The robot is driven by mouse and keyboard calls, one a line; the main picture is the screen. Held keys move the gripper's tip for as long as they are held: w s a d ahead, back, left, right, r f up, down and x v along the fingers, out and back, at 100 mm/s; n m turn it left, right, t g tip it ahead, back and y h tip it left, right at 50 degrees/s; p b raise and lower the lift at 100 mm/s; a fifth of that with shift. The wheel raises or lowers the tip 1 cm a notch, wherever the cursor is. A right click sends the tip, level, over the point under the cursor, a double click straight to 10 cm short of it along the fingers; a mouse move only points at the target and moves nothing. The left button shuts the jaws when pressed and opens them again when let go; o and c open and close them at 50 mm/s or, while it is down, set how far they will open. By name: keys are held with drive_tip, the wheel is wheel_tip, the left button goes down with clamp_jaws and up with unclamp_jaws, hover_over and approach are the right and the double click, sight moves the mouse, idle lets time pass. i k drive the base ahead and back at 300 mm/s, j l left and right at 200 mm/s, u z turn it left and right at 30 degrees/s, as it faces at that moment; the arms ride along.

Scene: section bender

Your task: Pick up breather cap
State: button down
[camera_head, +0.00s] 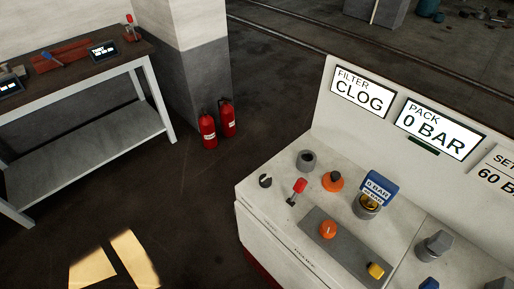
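No part is labelled as the breather cap, and I cannot tell for certain which one it is. On the pale console (263,218), a grey capped fitting (435,244) stands at the right. A dark grey round fitting (306,160) with a hollow-looking top stands at the back left. An orange knob-like part (333,181) sits just right of it. My gripper is not in view.
The console also carries a red-topped lever (299,186), a black knob (265,181), an orange knob (328,229) and a yellow part (376,270). Screens read CLOG and 0 BAR. Two fire extinguishers (208,131) stand by the pillar. A workbench (75,62) is left; floor between is clear.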

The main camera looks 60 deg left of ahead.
sight(332, 182)
drive_tip(key=u, duration=1.3)
